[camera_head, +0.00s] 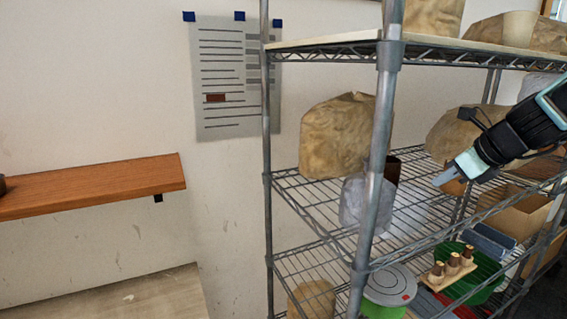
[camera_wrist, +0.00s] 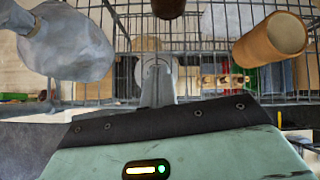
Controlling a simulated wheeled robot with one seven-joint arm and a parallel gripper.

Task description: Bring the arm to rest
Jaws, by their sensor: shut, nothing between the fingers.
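My gripper (camera_head: 447,180) shows at the right of the head view, at the end of my dark arm, in front of the wire shelf's middle level. It points down and to the left. In the wrist view my gripper's fingers (camera_wrist: 158,80) are together at the centre, with nothing between them. No lamp or wiring parts can be made out for certain in either view.
A metal wire shelf (camera_head: 376,140) holds wrapped brown bundles (camera_head: 340,135), a green bin (camera_head: 470,275) and a pegged wooden block (camera_head: 450,268). In the wrist view a grey bag (camera_wrist: 65,45) and a brown cylinder (camera_wrist: 270,40) flank the fingers. A wooden wall shelf (camera_head: 95,187) is at left.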

